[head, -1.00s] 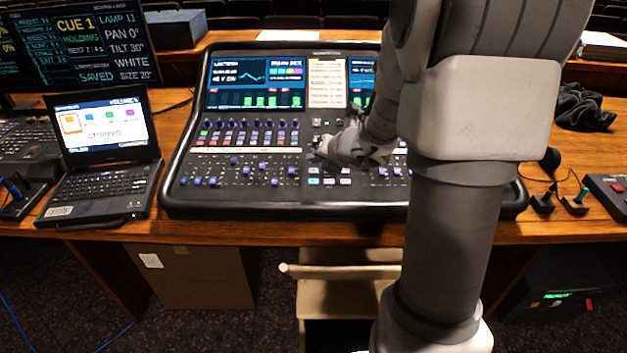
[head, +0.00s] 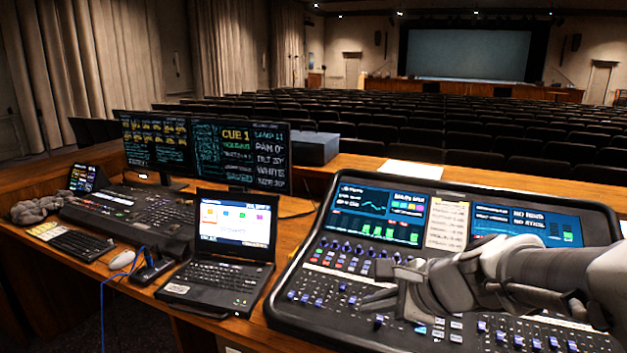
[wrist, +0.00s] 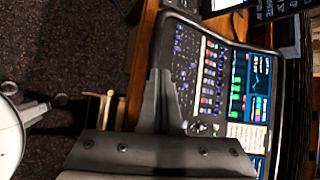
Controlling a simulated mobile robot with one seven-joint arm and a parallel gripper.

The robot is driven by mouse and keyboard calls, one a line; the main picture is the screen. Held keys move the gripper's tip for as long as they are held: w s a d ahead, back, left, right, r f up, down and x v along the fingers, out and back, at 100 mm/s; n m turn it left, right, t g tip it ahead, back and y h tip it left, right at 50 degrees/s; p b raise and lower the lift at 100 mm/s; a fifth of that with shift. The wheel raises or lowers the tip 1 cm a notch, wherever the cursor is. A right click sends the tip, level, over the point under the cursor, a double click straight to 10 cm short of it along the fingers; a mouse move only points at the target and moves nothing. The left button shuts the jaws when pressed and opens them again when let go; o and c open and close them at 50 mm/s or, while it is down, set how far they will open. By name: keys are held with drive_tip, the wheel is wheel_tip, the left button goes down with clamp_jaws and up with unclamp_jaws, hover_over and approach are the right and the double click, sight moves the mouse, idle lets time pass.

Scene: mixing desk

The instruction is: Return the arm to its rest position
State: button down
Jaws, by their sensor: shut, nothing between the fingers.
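My gripper (head: 384,284) is over the middle of the mixing console (head: 292,283) in the head view, reaching in from the right and pointing left. Its fingers are together with nothing between them. In the wrist view the closed fingers (wrist: 157,100) point up the picture, with the console (wrist: 234,34) behind and to the right. I cannot tell the exact gap between the fingers and the console's controls. The arm hides part of the console's right side.
An open laptop (head: 236,240) stands left of the console. Two dark monitors (head: 205,148), a lighting desk (head: 135,209) and a keyboard (head: 77,244) are further left. A white paper (head: 411,169) lies behind the console. In the wrist view, dark carpet (wrist: 60,45) lies beside the desk.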

drive_tip(key=s+d+r+n+h+p, duration=0.1)
drive_tip(key=s+d+r+n+h, duration=0.1)
drive_tip(key=s+n, duration=0.5)
drive_tip(key=s+d+r+n+g+h+p, duration=0.1)
drive_tip(key=s+d+r+n+h, duration=0.1)
drive_tip(key=s+n, duration=0.6)
drive_tip(key=n+h, duration=0.1)
drive_tip(key=n, duration=0.3)
drive_tip(key=shift+n+g, duration=0.3)
idle(0.9)
